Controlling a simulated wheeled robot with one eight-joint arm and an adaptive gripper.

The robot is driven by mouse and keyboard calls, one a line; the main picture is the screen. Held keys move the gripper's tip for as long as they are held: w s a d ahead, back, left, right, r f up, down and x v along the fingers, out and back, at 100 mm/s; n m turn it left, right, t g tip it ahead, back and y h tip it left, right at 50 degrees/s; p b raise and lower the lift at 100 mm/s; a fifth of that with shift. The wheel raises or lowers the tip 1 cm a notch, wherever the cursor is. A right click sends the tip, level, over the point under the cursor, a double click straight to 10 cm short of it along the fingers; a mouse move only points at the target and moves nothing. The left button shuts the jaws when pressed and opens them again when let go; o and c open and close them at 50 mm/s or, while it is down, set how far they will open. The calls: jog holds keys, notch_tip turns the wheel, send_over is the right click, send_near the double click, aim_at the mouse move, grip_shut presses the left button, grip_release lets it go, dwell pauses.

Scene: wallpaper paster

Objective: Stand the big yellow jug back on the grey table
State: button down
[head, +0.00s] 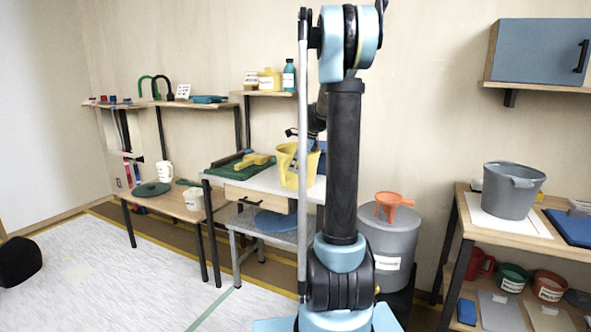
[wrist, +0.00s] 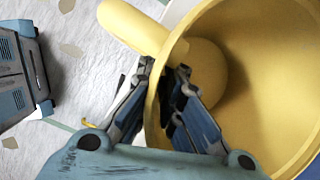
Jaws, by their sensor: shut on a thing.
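The big yellow jug (head: 287,169) shows in the head view at the pale-topped work table (head: 240,184), partly hidden by my arm. I cannot tell whether its base touches that top. A lower grey speckled table (head: 283,232) stands below it. In the wrist view the jug (wrist: 265,75) fills the right side, with its open mouth facing the camera and its handle at the upper left. My gripper (wrist: 165,75) is shut on the jug's rim, one finger inside and one outside. In the head view my gripper (head: 311,146) is mostly hidden behind my arm.
A green mat (head: 225,168) with a yellow tool lies on the work table's left part. A blue disc (head: 274,222) lies on the low grey table. A grey barrel (head: 388,245) with an orange funnel stands right of my arm. Open floor (head: 130,285) lies at the left.

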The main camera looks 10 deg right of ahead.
jog(key=c, duration=1.8)
grip_release()
jog(key=shift+o, duration=0.2)
jog(key=shift+f, duration=0.1)
jog(key=shift+d, duration=0.1)
jog(key=v, duration=1.7)
jog(key=s+a+f+n+h, duration=0.1)
jog(key=s+a+f+n, duration=0.2)
jog(key=s, duration=0.4)
jog(key=s+a+f+n, duration=0.1)
jog(key=s+f+n, duration=0.3)
jog(key=s, duration=0.4)
jog(key=s+a+f+n+h, duration=0.1)
jog(key=s+a+f+n, duration=0.2)
jog(key=s, duration=0.4)
jog(key=s+f+n+h, duration=0.1)
jog(key=s+f+n, duration=1)
jog(key=s+f, duration=0.6)
jog(key=shift+d+n+g+h, duration=0.25)
jog(key=shift+n+g+h, duration=0.05)
jog(key=shift+h, duration=0.1)
